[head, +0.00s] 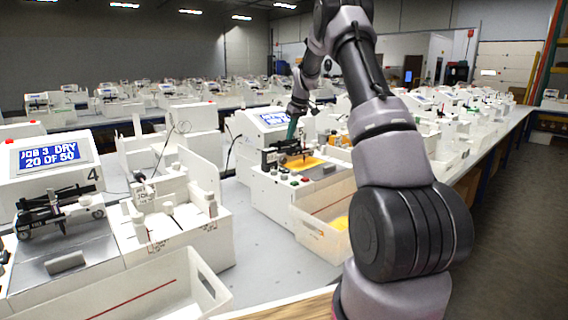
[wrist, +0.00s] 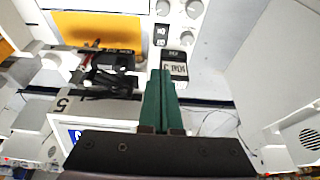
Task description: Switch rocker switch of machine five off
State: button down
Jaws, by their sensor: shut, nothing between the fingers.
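Machine five (head: 262,124) is a white pen plotter with a blue-lit screen, at the centre of the head view. A black-framed part with a pale, marked face, which looks like the rocker switch (wrist: 174,68), sits on the white panel. My gripper (wrist: 161,74) has green fingers, shut and empty. Their tips appear just beside the switch's left edge; I cannot tell if they touch it. In the head view my gripper (head: 292,130) is over the machine, and the switch cannot be made out.
A yellow sheet (head: 302,163) lies on machine five's bed, with knobs and buttons in front. A white bin (head: 318,224) stands before it. Machine four (head: 40,165) is at the left. Rows of similar machines fill the tables behind.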

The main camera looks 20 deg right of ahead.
jog(key=shift+f, duration=0.1)
send_near(285, 170)
jog(key=w+f, duration=0.2)
jog(key=w+a+f, duration=0.1)
jog(key=w+f, duration=0.1)
jog(key=shift+a+f, duration=0.15)
jog(key=shift+f, duration=0.25)
jog(key=shift+w+f, duration=0.1)
jog(key=shift+f, duration=0.45)
jog(key=shift+w+a+f, duration=0.1)
jog(key=shift+f, duration=0.25)
jog(key=shift+s+d+f, duration=0.1)
jog(key=shift+s+d, duration=0.25)
jog(key=shift+s, duration=0.5)
